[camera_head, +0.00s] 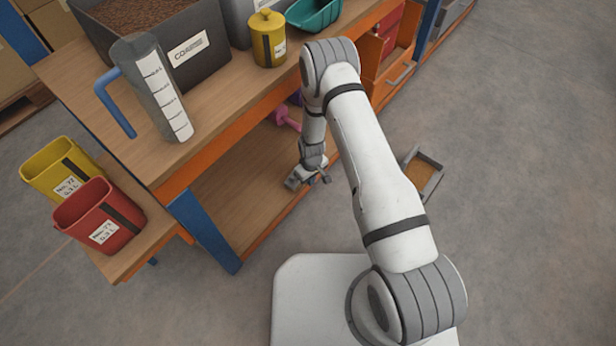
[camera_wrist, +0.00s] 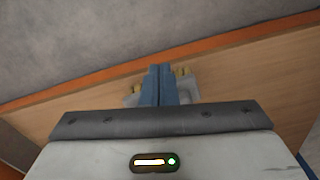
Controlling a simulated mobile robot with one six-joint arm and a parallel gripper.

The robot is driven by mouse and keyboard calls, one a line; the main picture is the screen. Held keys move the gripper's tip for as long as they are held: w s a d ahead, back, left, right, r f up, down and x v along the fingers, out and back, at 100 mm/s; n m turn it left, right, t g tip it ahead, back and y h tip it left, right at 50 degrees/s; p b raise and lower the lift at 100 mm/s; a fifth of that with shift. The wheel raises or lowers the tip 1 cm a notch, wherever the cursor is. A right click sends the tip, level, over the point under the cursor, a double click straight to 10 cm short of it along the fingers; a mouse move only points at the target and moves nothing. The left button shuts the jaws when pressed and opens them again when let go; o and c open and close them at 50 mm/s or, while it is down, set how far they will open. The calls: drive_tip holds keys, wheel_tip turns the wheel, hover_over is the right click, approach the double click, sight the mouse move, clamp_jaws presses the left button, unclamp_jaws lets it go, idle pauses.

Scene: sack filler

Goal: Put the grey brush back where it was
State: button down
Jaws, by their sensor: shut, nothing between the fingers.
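My gripper (camera_head: 322,179) hangs at the front edge of the lower wooden shelf (camera_head: 235,195), below the workbench top. In the wrist view its blue fingers (camera_wrist: 160,85) are together, with nothing held between them. Pale grey and yellowish parts show on both sides of the fingers; I cannot tell whether they belong to the gripper or to something behind it. I cannot make out the grey brush for certain in either view.
A pink scoop (camera_head: 287,118) lies deeper on the lower shelf. The bench top holds a grey measuring jug (camera_head: 150,85), a yellow canister (camera_head: 268,40) and a dark bin (camera_head: 165,62). A red bin (camera_head: 100,215) stands left. A shallow tray (camera_head: 424,172) is right of my arm.

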sight(292, 183)
drive_tip(key=w+a+f+b, duration=0.2)
drive_tip(key=w+f+b, duration=0.1)
drive_tip(key=f, duration=0.3)
drive_tip(key=shift+a+f, duration=0.25)
